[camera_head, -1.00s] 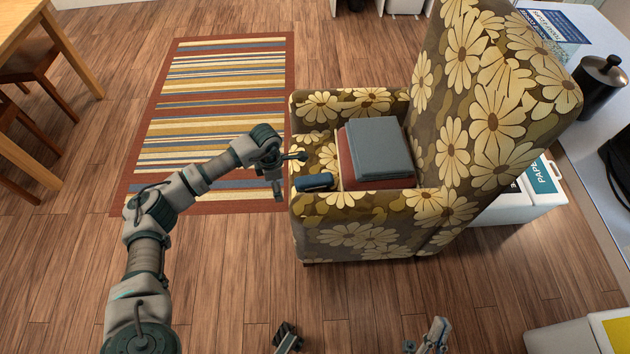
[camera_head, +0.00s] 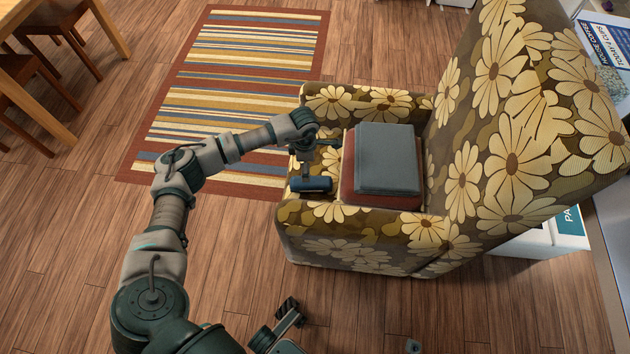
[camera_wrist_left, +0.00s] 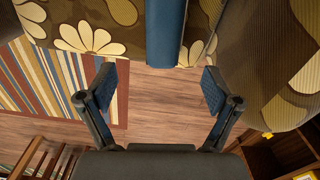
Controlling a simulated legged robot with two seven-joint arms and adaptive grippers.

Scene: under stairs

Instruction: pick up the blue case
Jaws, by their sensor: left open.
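The blue case (camera_head: 311,184) is a small dark blue, rounded box lying on the front of the seat of a flowered armchair (camera_head: 350,242). My left gripper (camera_head: 316,160) is over the seat, just behind and above the case in the head view. In the left wrist view the case (camera_wrist_left: 166,32) runs down from the top edge. It lies beyond the spread fingertips of my left gripper (camera_wrist_left: 157,87), which is open with nothing between its fingers. A ribbed finger-like part of mine, perhaps of my right gripper, shows at the bottom of the head view; its opening is unclear.
A grey book-like block (camera_head: 386,158) lies on a red one (camera_head: 378,198) on the seat, right of the case. The chair's near armrest stands in front of the case. A striped rug (camera_head: 235,90) lies behind my left arm. Wooden floor is clear at lower left.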

